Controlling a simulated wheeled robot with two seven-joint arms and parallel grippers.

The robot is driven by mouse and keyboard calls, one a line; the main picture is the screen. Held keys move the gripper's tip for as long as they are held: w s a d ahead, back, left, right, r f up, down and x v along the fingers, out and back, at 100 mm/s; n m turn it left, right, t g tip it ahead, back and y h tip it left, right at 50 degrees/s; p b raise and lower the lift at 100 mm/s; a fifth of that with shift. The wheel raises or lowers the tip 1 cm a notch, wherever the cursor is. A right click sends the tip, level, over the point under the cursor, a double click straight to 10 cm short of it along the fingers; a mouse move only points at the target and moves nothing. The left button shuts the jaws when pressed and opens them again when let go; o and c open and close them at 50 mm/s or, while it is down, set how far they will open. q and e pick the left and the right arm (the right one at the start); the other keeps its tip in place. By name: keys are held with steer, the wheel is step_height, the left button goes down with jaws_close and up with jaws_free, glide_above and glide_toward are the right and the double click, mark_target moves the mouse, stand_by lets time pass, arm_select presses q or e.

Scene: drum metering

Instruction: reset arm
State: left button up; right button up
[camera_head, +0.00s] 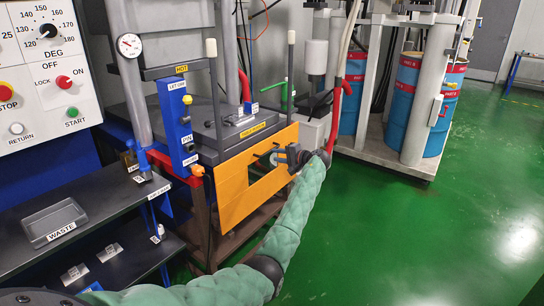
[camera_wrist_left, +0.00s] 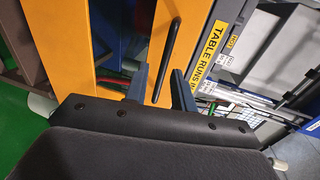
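My left arm, in a green quilted sleeve, reaches across the head view from the lower left. Its dark left gripper (camera_head: 283,158) is in front of the orange panel (camera_head: 236,207) of the press. In the left wrist view the gripper's two fingers (camera_wrist_left: 160,88) stand apart with nothing between their tips. A black bar handle (camera_wrist_left: 167,58) on the orange panel lies just beyond the gap; I cannot tell whether a finger touches it. My right gripper is not in view.
A yellow label (camera_head: 252,131) marks the table edge above the panel. A control panel (camera_head: 45,75), a waste tray (camera_head: 54,222) and a blue post (camera_head: 177,125) stand to the left. Blue drums (camera_head: 403,100) stand at the back. Green floor (camera_head: 430,230) at right is clear.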

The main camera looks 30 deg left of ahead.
arm_select(q)
steer(key=shift+v, duration=0.95)
